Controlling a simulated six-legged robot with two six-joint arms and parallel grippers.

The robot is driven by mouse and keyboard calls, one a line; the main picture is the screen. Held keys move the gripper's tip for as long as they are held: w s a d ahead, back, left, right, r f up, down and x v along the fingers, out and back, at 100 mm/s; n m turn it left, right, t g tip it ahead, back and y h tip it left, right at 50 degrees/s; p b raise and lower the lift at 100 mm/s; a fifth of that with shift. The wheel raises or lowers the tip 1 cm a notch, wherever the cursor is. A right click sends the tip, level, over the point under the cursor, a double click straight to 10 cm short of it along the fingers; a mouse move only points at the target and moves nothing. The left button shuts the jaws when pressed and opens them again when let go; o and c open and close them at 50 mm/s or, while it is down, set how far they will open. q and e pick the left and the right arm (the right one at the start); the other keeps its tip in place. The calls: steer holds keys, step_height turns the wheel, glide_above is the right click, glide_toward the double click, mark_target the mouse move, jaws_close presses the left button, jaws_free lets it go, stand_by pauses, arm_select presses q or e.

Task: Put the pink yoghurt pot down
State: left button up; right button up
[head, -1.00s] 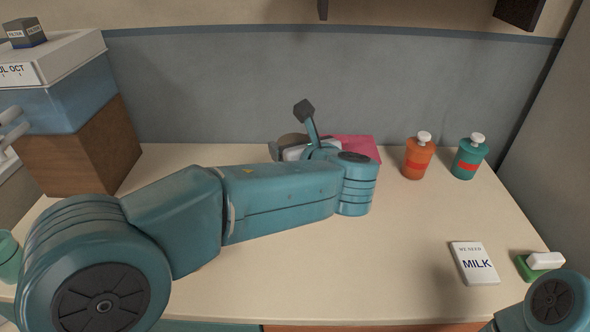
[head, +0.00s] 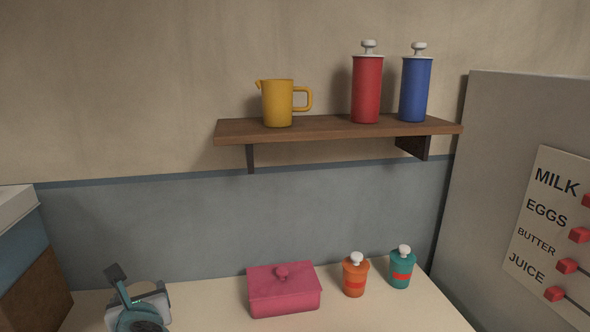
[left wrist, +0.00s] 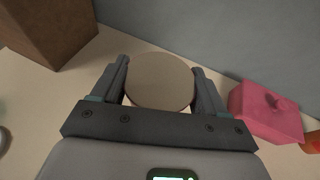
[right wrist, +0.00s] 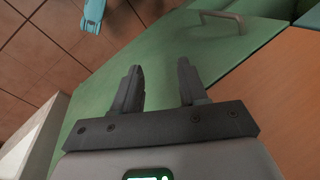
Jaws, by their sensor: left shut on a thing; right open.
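My left gripper (left wrist: 160,66) is shut on a round pot, which I take for the yoghurt pot (left wrist: 160,84). In the left wrist view only its flat grey-brown round top shows, between the two fingers. My right gripper (right wrist: 160,68) is open and empty, in front of green cupboard fronts.
A pink lidded box (head: 285,292) stands right of my left gripper, with a gap between. An orange bottle (head: 355,277) and a teal bottle (head: 401,268) stand further right. A brown block (left wrist: 45,30) is at the left. A shelf (head: 335,130) hangs above.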

arm_select(q)
steer(key=s+d+f+m+h, duration=0.2)
steer(key=f, duration=0.1)
steer(key=s+d+f+m+t+h, duration=0.1)
steer(key=shift+s+d+f+h+p, duration=0.25)
steer(key=shift+d+h+p, duration=0.05)
steer(key=s+d+f+m+h, duration=0.1)
steer(key=d, duration=0.1)
steer(key=s+d+f+m+h, duration=0.1)
steer(key=d, duration=0.1)
steer(key=s+d+f+m+h, duration=0.1)
steer(key=d+f, duration=0.1)
steer(key=shift+d+t, duration=0.25)
steer(key=shift+t, duration=0.05)
